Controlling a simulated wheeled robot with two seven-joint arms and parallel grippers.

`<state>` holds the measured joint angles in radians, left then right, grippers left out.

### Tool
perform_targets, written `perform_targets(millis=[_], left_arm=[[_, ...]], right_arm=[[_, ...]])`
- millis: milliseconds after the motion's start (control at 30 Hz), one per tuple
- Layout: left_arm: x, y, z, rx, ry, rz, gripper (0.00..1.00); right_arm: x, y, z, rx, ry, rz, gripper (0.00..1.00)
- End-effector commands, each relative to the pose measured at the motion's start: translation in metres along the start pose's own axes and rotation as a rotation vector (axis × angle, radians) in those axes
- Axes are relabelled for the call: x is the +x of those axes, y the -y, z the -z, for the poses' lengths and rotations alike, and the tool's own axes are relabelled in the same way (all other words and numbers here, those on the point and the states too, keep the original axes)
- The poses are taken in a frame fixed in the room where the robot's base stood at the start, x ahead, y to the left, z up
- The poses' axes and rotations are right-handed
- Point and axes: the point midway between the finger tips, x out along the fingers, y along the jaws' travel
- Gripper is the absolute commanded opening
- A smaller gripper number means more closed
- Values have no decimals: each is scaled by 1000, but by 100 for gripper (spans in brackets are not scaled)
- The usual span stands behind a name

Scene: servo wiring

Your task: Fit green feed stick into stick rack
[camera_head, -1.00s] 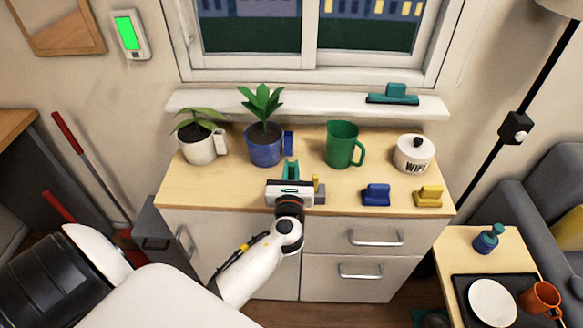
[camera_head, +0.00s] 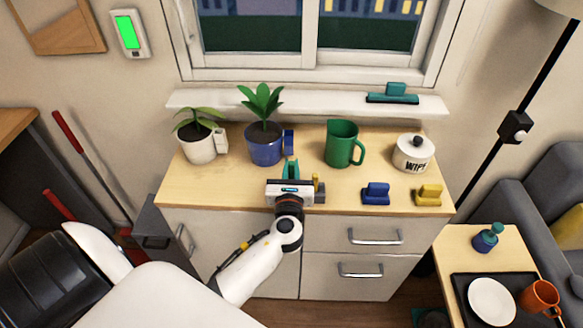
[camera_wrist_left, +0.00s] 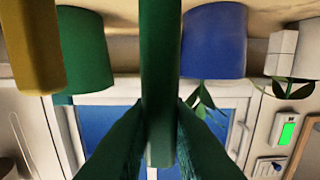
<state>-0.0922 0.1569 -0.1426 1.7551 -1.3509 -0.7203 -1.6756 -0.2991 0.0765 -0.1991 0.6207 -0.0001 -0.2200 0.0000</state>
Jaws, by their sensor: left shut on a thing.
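My left gripper (camera_head: 290,172) is over the front of the wooden cabinet top, its teal fingers pointing away toward the window. In the left wrist view, the fingers (camera_wrist_left: 160,140) are shut on the green feed stick (camera_wrist_left: 161,60), which runs up the middle of that picture. In the head view the stick cannot be told apart from the fingers. A small grey block (camera_head: 320,197) with a yellow upright piece (camera_head: 316,183) shows just right of the gripper. It may be part of the stick rack; the gripper hides the rest. My right gripper is not in view.
A blue plant pot (camera_head: 265,148) and a white plant pot (camera_head: 198,147) stand behind and left. A green jug (camera_head: 340,145) and white pot (camera_head: 412,153) stand right. Blue (camera_head: 376,194) and yellow (camera_head: 429,195) pieces lie along the front right. The wood between jug and pieces is clear.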

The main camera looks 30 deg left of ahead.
Motion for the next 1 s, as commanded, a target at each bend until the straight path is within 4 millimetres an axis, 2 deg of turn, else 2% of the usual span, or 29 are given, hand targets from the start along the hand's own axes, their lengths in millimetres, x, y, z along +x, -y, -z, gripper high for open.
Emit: perform_targets(millis=[1000], left_arm=[[0, 0, 1, 1, 0, 0, 0]], right_arm=[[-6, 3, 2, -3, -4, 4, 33]])
